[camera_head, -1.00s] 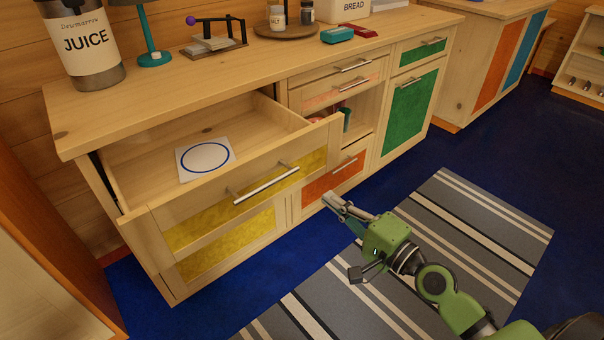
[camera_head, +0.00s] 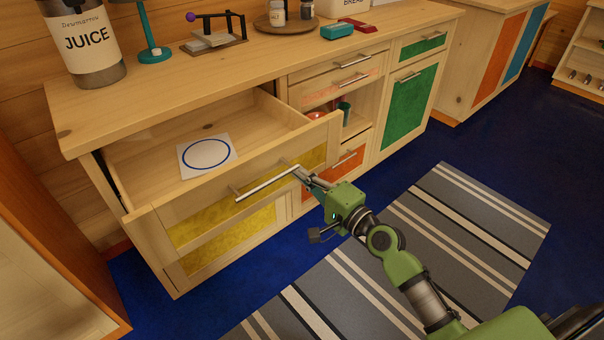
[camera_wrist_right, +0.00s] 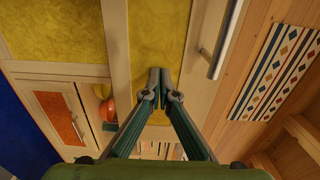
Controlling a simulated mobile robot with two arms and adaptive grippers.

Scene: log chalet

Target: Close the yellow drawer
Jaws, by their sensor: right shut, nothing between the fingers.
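The yellow drawer (camera_head: 180,229) is pulled out of the wooden counter, with its bar handle (camera_head: 266,184) across its front. A white card with a blue ring (camera_head: 207,155) lies inside it. My right gripper (camera_head: 299,172) is shut and empty, at the right end of the drawer front near the handle's end. In the right wrist view, its fingertips (camera_wrist_right: 159,78) are together in front of the yellow panel (camera_wrist_right: 160,40), beside the handle (camera_wrist_right: 222,40). I cannot tell whether they touch the front. My left gripper is not in view.
Below is another yellow front (camera_head: 228,240). To the right are an orange drawer (camera_head: 345,163), an open shelf and a green door (camera_head: 408,105). A juice container (camera_head: 90,45), lamp (camera_head: 152,40) and other items stand on the countertop. A striped rug (camera_head: 400,240) lies on the blue floor.

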